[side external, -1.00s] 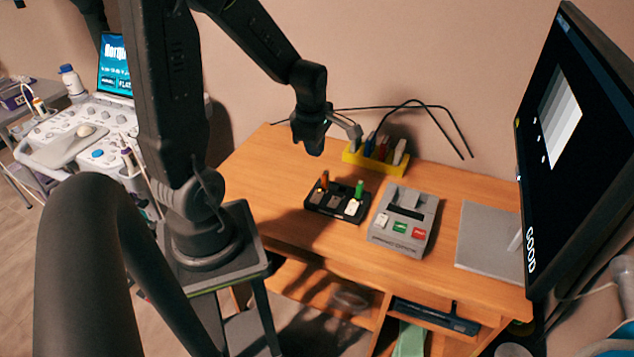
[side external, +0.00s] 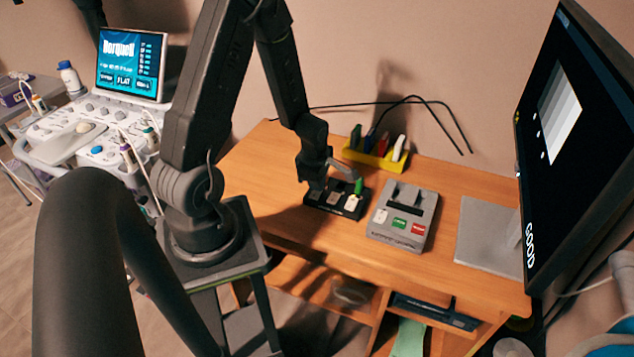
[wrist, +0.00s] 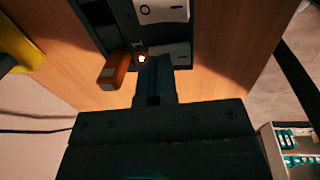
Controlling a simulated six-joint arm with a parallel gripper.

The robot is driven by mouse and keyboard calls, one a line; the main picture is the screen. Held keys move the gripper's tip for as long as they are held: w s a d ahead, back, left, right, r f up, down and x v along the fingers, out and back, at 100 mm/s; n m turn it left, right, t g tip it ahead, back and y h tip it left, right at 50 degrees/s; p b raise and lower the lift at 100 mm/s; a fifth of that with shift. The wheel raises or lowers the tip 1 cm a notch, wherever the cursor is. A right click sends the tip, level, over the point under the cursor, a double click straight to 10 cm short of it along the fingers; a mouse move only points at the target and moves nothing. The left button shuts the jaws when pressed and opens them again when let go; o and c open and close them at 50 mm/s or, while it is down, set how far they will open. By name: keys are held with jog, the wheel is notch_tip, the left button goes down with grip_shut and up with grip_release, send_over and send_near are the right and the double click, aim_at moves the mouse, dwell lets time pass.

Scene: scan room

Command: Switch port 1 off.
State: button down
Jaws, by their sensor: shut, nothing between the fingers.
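The black port strip (side external: 334,212) lies on the wooden desk, with a green plug (side external: 359,186) at its right side. In the wrist view the strip (wrist: 100,22) shows an orange plug (wrist: 113,70) beside a small lit light (wrist: 141,59). A white rocker (wrist: 181,54) near that light is partly hidden by my fingers. Another white rocker (wrist: 162,10), marked O and I, sits further up. My gripper (side external: 316,188) is low over the strip's left end and hides the orange plug in the side view. Its fingers (wrist: 155,64) are shut and empty by the near rocker; contact cannot be told.
A grey box (side external: 405,212) with white, green and red buttons stands right of the strip. A yellow rack (side external: 374,160) with several coloured plugs stands behind. A grey pad (side external: 485,245) and a large monitor (side external: 575,130) are at the right. The desk's left part is clear.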

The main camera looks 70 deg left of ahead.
jog(key=shift+f, duration=0.15)
jog(key=shift+w+a+f, duration=0.1)
jog(key=shift+f, duration=0.05)
dwell(0.4)
jog(key=shift+s+d, duration=0.6)
jog(key=shift+s, duration=0.05)
jog(key=shift+r, duration=0.2)
notch_tip(320, 180, up, 14)
jog(key=s+d, duration=0.1)
dwell(0.5)
jog(key=shift+s+d, duration=0.1)
